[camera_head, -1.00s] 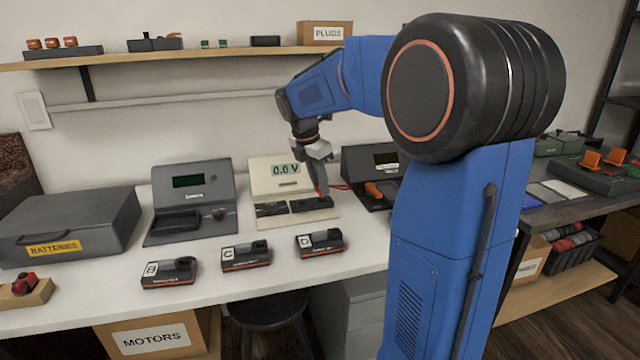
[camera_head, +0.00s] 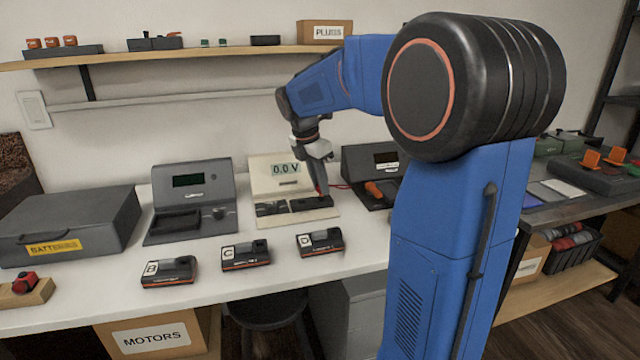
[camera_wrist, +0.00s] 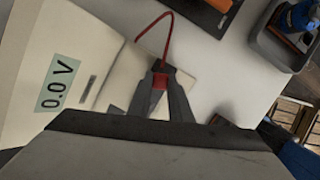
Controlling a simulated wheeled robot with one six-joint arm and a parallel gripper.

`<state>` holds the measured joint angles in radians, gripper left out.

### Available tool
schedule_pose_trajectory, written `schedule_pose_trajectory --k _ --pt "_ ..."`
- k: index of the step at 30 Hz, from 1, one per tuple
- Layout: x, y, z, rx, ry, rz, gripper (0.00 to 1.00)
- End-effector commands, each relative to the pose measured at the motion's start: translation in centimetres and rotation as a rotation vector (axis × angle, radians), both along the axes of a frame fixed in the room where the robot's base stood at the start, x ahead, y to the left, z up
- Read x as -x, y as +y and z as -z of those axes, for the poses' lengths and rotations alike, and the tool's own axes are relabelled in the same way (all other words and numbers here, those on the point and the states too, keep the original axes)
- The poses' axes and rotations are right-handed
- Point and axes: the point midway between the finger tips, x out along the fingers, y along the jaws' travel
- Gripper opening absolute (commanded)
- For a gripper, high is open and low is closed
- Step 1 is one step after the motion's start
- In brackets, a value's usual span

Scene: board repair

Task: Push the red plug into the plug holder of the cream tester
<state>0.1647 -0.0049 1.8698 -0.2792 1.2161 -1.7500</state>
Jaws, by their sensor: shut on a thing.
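The cream tester (camera_head: 268,170) stands at the back of the white bench, and its display reads 0.0 V. It also shows in the wrist view (camera_wrist: 70,60). Dark blocks lie along its front ledge; the plug holder cannot be told apart clearly. My gripper (camera_head: 322,188) points down over the right part of that ledge. In the wrist view my gripper (camera_wrist: 160,86) is shut on the red plug (camera_wrist: 160,81), with a red wire looping away from it. Whether the plug touches the holder is hidden by the fingers.
A dark tester (camera_head: 190,190) stands left of the cream one, another dark unit (camera_head: 370,165) to its right. Battery packs B (camera_head: 168,272), C (camera_head: 245,256) and D (camera_head: 320,243) lie in front. A grey batteries case (camera_head: 70,222) fills the left.

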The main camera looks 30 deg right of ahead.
Motion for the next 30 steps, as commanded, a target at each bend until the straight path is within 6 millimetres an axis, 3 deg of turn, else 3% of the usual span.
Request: schedule_pose_trajectory --k 30 --pt "0.0 0.0 0.79 0.0 0.0 0.0 0.0"
